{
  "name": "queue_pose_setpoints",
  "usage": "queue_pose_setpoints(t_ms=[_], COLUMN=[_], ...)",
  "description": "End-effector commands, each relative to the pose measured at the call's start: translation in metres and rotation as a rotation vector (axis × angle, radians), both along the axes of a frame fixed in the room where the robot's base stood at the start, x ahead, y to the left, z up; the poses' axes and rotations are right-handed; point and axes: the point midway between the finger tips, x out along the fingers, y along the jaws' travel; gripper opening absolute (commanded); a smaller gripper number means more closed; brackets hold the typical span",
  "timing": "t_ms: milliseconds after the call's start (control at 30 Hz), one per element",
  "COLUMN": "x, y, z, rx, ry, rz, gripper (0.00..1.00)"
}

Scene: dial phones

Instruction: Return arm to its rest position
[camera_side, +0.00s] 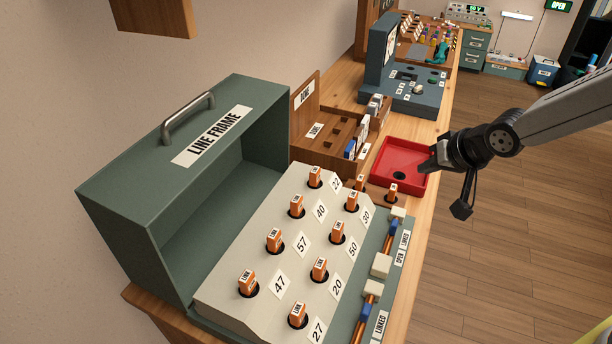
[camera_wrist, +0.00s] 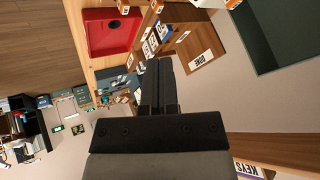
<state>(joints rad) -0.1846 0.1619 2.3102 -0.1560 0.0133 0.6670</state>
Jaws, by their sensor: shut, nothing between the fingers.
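My gripper (camera_side: 428,165) is a black parallel gripper at the end of my arm, which comes in from the right in the side view. Its fingertips are over the right edge of the red tray (camera_side: 384,178). In the wrist view my gripper (camera_wrist: 159,66) shows shut, with its fingers together and nothing held. The red tray is at the upper left of the wrist view (camera_wrist: 106,52).
A green box marked LINE FRAME (camera_side: 196,180) stands at left. Beside it, a sloped panel (camera_side: 262,310) holds several orange LINK plugs. A wooden rack (camera_side: 338,128) and a grey-blue device (camera_side: 410,92) stand farther back. Wooden floor (camera_side: 530,240) lies clear at right.

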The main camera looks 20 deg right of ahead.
Motion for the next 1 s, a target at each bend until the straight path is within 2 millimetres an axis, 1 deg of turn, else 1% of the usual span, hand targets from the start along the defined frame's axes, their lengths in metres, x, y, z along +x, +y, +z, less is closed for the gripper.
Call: queue_pose_setpoints(t_ms=[33,167,200,300,400,500,600,700,1000], x=[-0.013,-0.047,-0.058,-0.084,-0.107,-0.123,-0.131,-0.135,-0.134], y=[-0.013,-0.039,-0.045,-0.059,-0.069,-0.074,-0.077,-0.078,-0.077], z=[-0.005,-0.018,-0.022,-0.030,-0.036,-0.040,-0.042,-0.043,-0.043], rx=[-0.040,-0.133,-0.157,-0.202,-0.231,-0.245,-0.253,-0.255,-0.255], ry=[0.037,0.141,0.175,0.253,0.316,0.360,0.384,0.394,0.393], rz=[0.014,0.075,0.099,0.156,0.209,0.249,0.274,0.284,0.285], gripper=[0.00,0.00,0.00,0.00,0.00,0.00,0.00,0.00,0.00])
